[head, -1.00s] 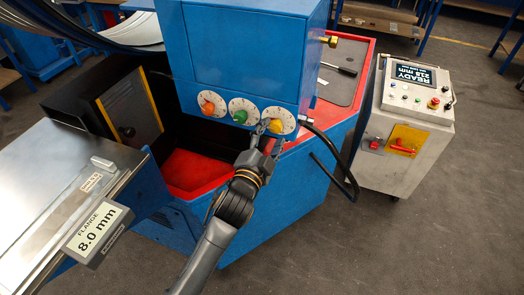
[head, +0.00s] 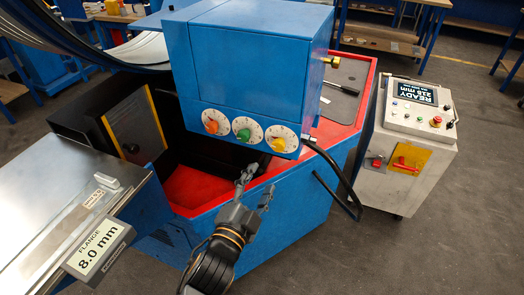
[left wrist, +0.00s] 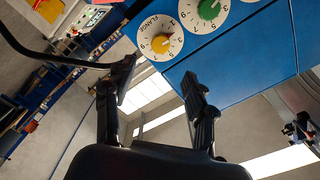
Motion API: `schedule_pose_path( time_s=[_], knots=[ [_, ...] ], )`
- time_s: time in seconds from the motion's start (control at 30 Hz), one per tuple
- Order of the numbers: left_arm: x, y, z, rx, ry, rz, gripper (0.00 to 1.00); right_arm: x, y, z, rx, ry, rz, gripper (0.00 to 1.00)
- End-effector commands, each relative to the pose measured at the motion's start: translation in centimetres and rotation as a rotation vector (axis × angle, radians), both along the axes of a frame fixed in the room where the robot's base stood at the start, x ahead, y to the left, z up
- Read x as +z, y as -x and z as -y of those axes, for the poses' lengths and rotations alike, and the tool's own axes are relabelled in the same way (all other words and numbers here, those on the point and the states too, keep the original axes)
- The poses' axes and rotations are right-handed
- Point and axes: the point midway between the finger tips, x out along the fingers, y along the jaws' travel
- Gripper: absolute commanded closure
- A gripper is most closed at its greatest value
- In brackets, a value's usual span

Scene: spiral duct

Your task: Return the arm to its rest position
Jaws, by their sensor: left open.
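My left gripper (head: 254,187) is open and empty in the head view, below and in front of the blue machine box (head: 250,75). Its fingers also show apart in the left wrist view (left wrist: 160,95). On the box's lower front are an orange knob (head: 211,127), a green knob (head: 243,134) and a yellow knob (head: 278,144), each on a white dial. In the left wrist view the yellow knob (left wrist: 160,44) sits on a dial marked FLANGE, beyond the fingertips and apart from them, with the green knob (left wrist: 209,9) beside it. My right gripper is not in view.
A grey control cabinet (head: 408,145) with a READY display stands at right. A black cable (head: 335,175) hangs beside the box. A metal table (head: 50,200) with an 8.0 mm flange readout (head: 97,248) is at left. Open floor (head: 420,250) lies at lower right.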

Motion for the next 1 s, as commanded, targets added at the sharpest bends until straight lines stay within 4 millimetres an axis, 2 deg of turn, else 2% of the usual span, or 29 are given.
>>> schedule_pose_path(
  time_s=[0.17, 0.27, 0.37, 0.4, 0.47, 0.5, 0.57, 0.6, 0.67, 0.7, 0.8, 0.87, 0.9, 0.97, 1.0],
  knots=[
    [-0.5, -0.1, 0.0, 0.001, 0.001, -0.01, 0.45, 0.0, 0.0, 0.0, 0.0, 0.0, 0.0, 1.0],
    [-3.3, -0.4, -0.1, 0.003, 0.005, -0.066, 0.45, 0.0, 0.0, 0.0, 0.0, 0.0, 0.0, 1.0],
    [-8.9, -0.6, -0.6, 0.013, 0.018, -0.181, 0.45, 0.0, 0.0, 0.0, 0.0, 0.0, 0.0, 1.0],
    [-11.8, -0.5, -0.9, 0.021, 0.026, -0.239, 0.45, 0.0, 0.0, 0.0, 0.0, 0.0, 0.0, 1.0],
    [-16.4, -0.1, -1.6, 0.038, 0.042, -0.335, 0.45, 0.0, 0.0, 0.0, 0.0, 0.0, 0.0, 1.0],
    [-19.4, 0.4, -2.2, 0.052, 0.055, -0.397, 0.45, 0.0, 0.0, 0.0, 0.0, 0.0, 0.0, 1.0],
    [-23.8, 1.5, -3.1, 0.076, 0.074, -0.489, 0.45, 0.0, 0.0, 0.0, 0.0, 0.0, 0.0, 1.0],
    [-26.7, 2.4, -3.8, 0.095, 0.089, -0.55, 0.45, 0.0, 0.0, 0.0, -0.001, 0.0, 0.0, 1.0],
    [-30.8, 4.1, -5.0, 0.128, 0.11, -0.642, 0.45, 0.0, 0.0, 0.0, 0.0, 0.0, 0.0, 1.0],
    [-33.5, 5.5, -5.8, 0.152, 0.125, -0.701, 0.45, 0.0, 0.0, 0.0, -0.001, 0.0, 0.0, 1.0],
    [-39.8, 9.3, -8.0, 0.221, 0.164, -0.847, 0.45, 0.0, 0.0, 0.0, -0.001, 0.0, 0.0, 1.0],
    [-43.2, 12.1, -9.4, 0.269, 0.187, -0.932, 0.45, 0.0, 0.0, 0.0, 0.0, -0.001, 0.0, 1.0],
    [-45.4, 14.2, -10.3, 0.304, 0.204, -0.989, 0.45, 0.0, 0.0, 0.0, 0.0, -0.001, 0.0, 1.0],
    [-48.4, 17.4, -11.7, 0.357, 0.228, -1.072, 0.45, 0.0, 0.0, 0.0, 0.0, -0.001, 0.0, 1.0],
    [-50.2, 19.7, -12.7, 0.396, 0.243, -1.124, 0.45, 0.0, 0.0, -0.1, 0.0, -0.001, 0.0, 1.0]
  ],
)
